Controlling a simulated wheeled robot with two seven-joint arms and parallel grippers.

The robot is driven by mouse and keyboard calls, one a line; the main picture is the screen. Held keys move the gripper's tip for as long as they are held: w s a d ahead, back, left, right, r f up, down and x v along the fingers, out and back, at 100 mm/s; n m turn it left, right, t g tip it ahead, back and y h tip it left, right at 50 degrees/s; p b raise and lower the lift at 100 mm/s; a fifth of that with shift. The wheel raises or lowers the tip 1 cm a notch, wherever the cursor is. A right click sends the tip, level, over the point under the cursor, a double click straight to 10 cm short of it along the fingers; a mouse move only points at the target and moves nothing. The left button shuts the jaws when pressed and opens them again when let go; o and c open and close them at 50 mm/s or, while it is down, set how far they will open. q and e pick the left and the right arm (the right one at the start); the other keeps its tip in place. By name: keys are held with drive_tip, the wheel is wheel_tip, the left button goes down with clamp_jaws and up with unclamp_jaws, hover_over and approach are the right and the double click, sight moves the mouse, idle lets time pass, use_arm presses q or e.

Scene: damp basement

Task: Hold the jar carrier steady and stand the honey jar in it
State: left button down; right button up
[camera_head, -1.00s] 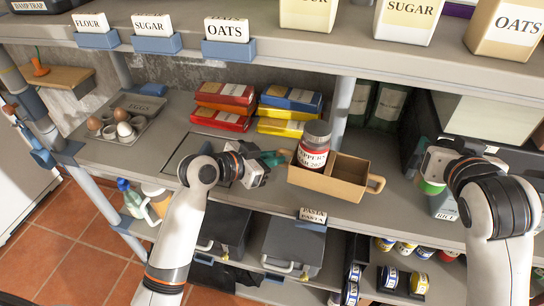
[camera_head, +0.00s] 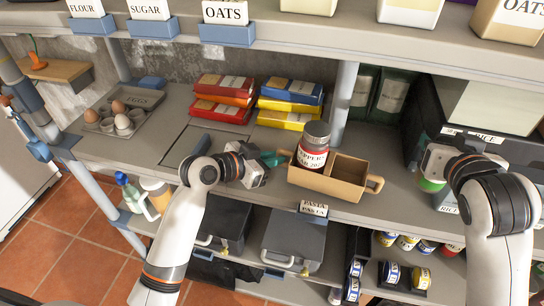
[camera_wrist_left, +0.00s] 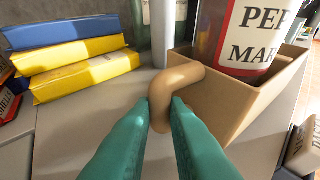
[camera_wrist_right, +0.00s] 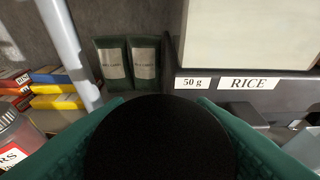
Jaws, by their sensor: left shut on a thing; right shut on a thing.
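The tan jar carrier (camera_head: 328,184) stands on the middle shelf, with a loop handle at each end. A grey-lidded, red jar labelled PEPPER (camera_head: 312,150) stands in its left compartment; its right compartment looks empty. My left gripper (camera_head: 272,159) is shut on the carrier's left handle (camera_wrist_left: 160,95), with a green finger on each side of it. My right gripper (camera_head: 431,182) is to the right of the carrier, clear of it. It is shut on a round dark-lidded thing (camera_wrist_right: 160,140), seemingly the honey jar. Its label and body are hidden.
Red, blue and yellow packets (camera_head: 288,103) lie behind the carrier. A shelf post (camera_head: 344,105) stands behind it, and dark green packs (camera_head: 378,94) are to the right. A dark RICE bin (camera_head: 478,137) is near my right gripper. An egg tray (camera_head: 148,99) is at the left.

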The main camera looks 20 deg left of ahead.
use_arm(q)
drive_tip(key=shift+f+b, duration=0.4)
drive_tip(key=shift+f, duration=0.2)
use_arm(e)
drive_tip(key=shift+f, duration=0.4)
use_arm(q)
drive_tip(key=c, duration=1.3)
unclamp_jaws()
drive_tip(key=shift+c, duration=0.2)
drive_tip(key=shift+f, duration=0.2)
drive_tip(key=shift+r, duration=0.1)
drive_tip(key=shift+c, duration=0.3)
clamp_jaws()
use_arm(e)
drive_tip(key=w+a+f+n+y, duration=0.1)
drive_tip(key=w+a+n+y, duration=0.15)
drive_tip(key=a, duration=0.45)
drive_tip(key=w+a+f+n+y, duration=0.1)
drive_tip(key=w+a, duration=0.2)
drive_tip(key=a, duration=0.4)
hover_over(343, 179)
wheel_tip(343, 179, down, 5)
drive_tip(key=shift+f, duration=2.15)
